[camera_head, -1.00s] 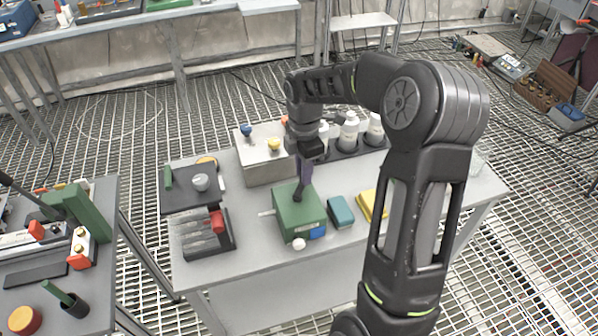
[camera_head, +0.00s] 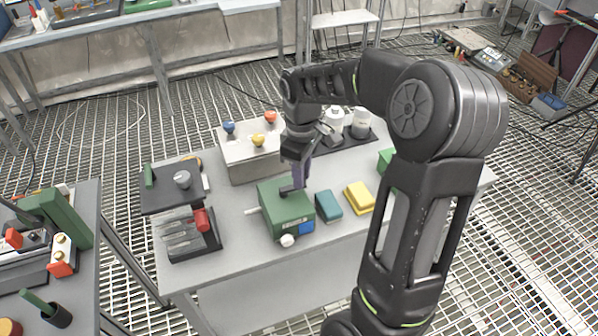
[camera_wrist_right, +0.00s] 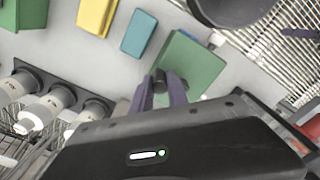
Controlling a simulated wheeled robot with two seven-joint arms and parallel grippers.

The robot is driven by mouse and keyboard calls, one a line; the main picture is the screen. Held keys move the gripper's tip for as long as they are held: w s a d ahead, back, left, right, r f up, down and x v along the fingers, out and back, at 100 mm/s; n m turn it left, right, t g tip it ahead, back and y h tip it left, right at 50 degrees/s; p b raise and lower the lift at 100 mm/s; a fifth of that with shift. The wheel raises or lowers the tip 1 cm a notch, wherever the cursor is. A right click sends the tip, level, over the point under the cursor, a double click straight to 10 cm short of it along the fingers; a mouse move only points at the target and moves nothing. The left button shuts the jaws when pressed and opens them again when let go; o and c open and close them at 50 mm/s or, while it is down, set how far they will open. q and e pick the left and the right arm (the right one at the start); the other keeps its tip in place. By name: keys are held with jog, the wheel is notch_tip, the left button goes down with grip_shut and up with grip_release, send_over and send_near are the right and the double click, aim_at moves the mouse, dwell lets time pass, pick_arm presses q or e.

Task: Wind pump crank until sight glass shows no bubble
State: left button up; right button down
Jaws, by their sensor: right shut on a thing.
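The pump is a green box (camera_head: 273,217) on the grey table, with a white round knob (camera_head: 287,240) and a blue patch (camera_head: 306,228) at its front. A dark crank (camera_head: 288,191) sits on its top. My right gripper (camera_head: 298,178) reaches down from above and is shut on the crank's dark grip. In the right wrist view the grip (camera_wrist_right: 161,82) shows between the two purple fingers, with the green box (camera_wrist_right: 190,62) beyond. I cannot make out a sight glass or a bubble. My left gripper is not in view.
A teal block (camera_head: 328,205) and a yellow block (camera_head: 359,197) lie right of the pump. A grey box with coloured knobs (camera_head: 250,158) stands behind it, near white bottles (camera_head: 360,123). A dark stand with a red part (camera_head: 201,221) is at left.

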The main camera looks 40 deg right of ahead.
jog(key=m, duration=0.1)
jog(key=s+m, duration=0.1)
jog(key=m, duration=0.1)
jog(key=a+m, duration=0.1)
jog(key=shift+s+m+b, duration=0.25)
jog(key=shift+m+b, duration=0.05)
jog(key=shift+b, duration=0.05)
jog(key=m, duration=0.1)
jog(key=s+a+m, duration=0.1)
jog(key=m, duration=0.1)
jog(key=shift+a+m+b, duration=0.1)
jog(key=shift+m+b, duration=0.2)
jog(key=m, duration=0.1)
jog(key=a+m, duration=0.1)
jog(key=m, duration=0.2)
jog(key=shift+s+a+m+b, duration=0.15)
jog(key=shift+a+m+b, duration=0.15)
jog(key=shift+a, duration=0.05)
jog(key=shift+a+m, duration=0.45)
jog(key=shift+m, duration=0.65)
jog(key=shift+a+m, duration=0.4)
jog(key=shift+m, duration=0.7)
jog(key=shift+b, duration=0.3)
jog(key=c, duration=1.3)
grip_release()
jog(key=shift+r, duration=3.9)
